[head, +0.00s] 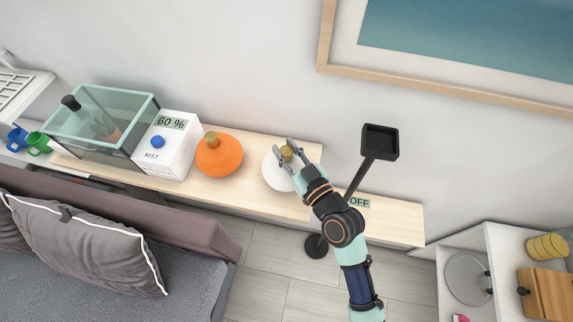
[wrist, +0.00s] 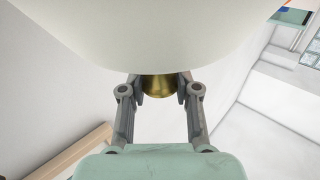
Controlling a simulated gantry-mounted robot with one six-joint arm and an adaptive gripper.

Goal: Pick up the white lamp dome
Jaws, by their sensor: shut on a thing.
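The white lamp dome (head: 273,174) shows in the head view over the light wooden shelf, right of an orange dome (head: 218,157). Its brass knob (head: 287,153) sits between the fingers of my gripper (head: 289,149). In the wrist view the pale dome (wrist: 165,35) fills the top, and the knob (wrist: 159,86) is gripped between the two grey fingertips of my gripper (wrist: 160,88). My gripper is shut on the dome by this knob. My wrist hides part of the dome's right side. I cannot tell whether the dome touches the shelf.
A white mist box (head: 167,145) and a glass tank (head: 100,125) with a bottle stand left on the shelf (head: 240,190). A framed picture (head: 450,50) hangs behind. A grey sofa is at lower left.

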